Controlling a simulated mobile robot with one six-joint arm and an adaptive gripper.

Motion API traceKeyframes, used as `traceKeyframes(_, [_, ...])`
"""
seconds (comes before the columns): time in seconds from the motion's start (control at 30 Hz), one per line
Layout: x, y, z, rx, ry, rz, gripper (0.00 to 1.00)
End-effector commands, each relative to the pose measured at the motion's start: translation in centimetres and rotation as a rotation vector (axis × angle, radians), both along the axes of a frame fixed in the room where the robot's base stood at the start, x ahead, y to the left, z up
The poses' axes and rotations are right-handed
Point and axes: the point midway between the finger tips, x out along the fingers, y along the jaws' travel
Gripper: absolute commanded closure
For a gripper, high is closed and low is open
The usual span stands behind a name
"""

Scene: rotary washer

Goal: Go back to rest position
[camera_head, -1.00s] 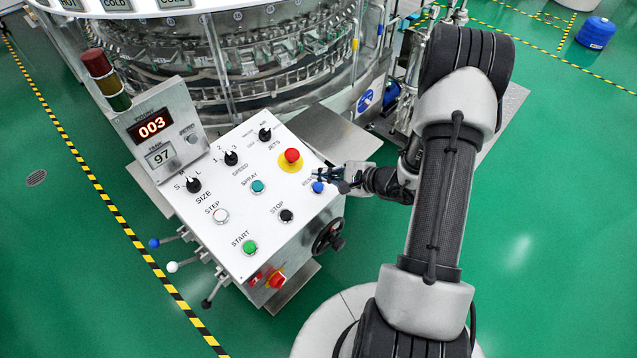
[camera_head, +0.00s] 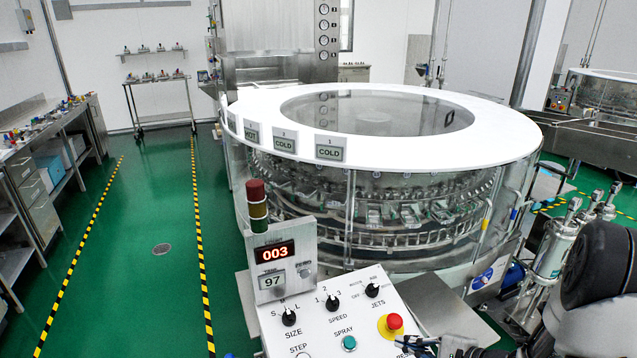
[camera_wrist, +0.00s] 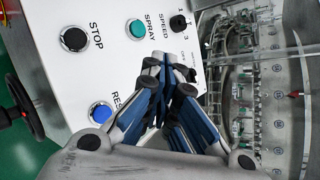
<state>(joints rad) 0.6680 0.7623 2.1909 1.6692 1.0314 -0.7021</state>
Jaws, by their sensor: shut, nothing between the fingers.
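My gripper (camera_wrist: 170,92) is shut and empty in the wrist view, its dark pads together, just above the white control panel (camera_wrist: 85,15). The blue reset button (camera_wrist: 100,112) lies beside its fingers, apart from them in the picture. The black stop button (camera_wrist: 74,39) and the green spray button (camera_wrist: 136,29) show further up. In the head view, only part of my gripper shows at the bottom edge, by the panel's right side. The red emergency button (camera_head: 394,321) on its yellow base is near it. The display (camera_head: 275,253) reads 003, and the one below reads 97.
The round washer (camera_head: 500,110) with its white rim stands behind the panel. A signal tower (camera_head: 257,205) rises at the panel's left. A black handwheel (camera_wrist: 32,108) is beside the panel. Green floor (camera_head: 145,290) with striped lines is clear at left. A workbench (camera_head: 45,130) lines the far left.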

Motion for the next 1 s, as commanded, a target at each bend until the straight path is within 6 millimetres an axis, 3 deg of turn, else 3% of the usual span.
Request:
traceKeyframes(0.03, [-0.2, 2.1, 2.7, -0.035, -0.022, 0.091, 1.0])
traceKeyframes(0.2, [-3.9, 8.6, 9.2, -0.168, -0.047, 0.401, 1.0])
traceKeyframes(0.3, [-7.0, 11.4, 12.1, -0.272, -0.054, 0.566, 1.0])
traceKeyframes(0.43, [-11.4, 13.7, 14.8, -0.434, -0.059, 0.757, 1.0])
traceKeyframes(0.57, [-15.7, 14.5, 16.8, -0.627, -0.069, 0.915, 1.0])
traceKeyframes(0.7, [-19.6, 13.8, 18.5, -0.86, -0.088, 1.037, 1.0])
traceKeyframes(0.83, [-22.2, 12.1, 20.0, -1.084, -0.114, 1.1, 1.0])
traceKeyframes(1.0, [-24.0, 10.0, 21.6, -1.305, -0.149, 1.115, 1.0])
